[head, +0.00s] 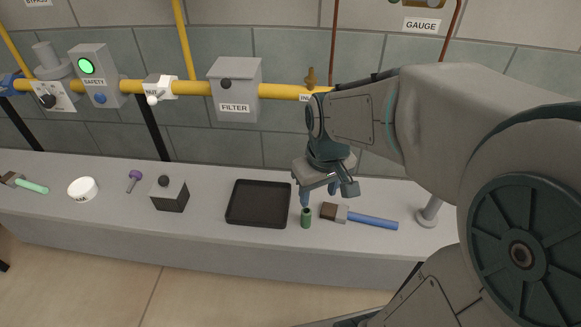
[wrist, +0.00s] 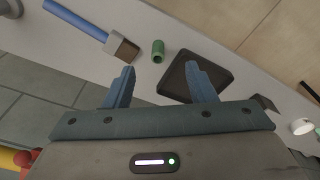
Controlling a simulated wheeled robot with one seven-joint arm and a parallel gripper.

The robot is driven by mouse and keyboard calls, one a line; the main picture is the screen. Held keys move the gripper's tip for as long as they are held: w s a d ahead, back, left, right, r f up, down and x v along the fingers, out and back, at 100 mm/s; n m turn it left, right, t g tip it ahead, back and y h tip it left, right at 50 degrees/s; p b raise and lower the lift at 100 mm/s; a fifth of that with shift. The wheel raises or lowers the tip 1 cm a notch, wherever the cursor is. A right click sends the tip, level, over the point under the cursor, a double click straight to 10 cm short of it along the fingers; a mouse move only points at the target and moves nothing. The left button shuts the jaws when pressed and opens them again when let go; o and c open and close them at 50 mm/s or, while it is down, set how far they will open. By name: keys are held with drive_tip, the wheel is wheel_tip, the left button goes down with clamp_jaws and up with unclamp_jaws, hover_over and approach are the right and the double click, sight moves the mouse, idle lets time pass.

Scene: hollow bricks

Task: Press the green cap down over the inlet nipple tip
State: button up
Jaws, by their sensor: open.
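The green cap (head: 306,218) stands on the grey bench between the black tray and the blue-handled brush. It also shows in the wrist view (wrist: 158,51), beyond my fingertips and roughly between them, with a dark opening at one end. My gripper (head: 319,197) is above the bench near the cap; in the wrist view (wrist: 160,77) its two fingers are apart with nothing between them. A brass fitting (head: 311,76), perhaps the inlet nipple, stands up from the yellow pipe above a label starting "IN". The rest of that label is hidden by my arm.
A black tray (head: 259,225) lies left of the cap, and a blue-handled brush (head: 362,217) lies right of it. A dark box (head: 170,195), purple piece (head: 134,178) and white round container (head: 83,189) are farther left. The yellow pipe (head: 285,91) runs along the wall.

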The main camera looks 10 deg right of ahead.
sight(307, 210)
drive_tip(key=w+f+n, duration=0.1)
drive_tip(key=w+f, duration=0.1)
drive_tip(key=f, duration=0.2)
drive_tip(key=w+f+n+g, duration=0.1)
drive_tip(key=w+f, duration=0.1)
drive_tip(key=f, duration=0.3)
drive_tip(key=w+f+n, duration=0.1)
drive_tip(key=w+f, duration=0.1)
drive_tip(key=f, duration=0.2)
drive_tip(key=shift+a+f, duration=0.2)
drive_tip(key=shift+a, duration=0.05)
drive_tip(key=shift+w+f+p, duration=0.15)
drive_tip(key=shift+w+f, duration=0.05)
drive_tip(key=shift+f, duration=1.05)
drive_tip(key=shift+w+f+p, duration=0.15)
drive_tip(key=shift+f, duration=1.1)
drive_tip(key=c, duration=1.1)
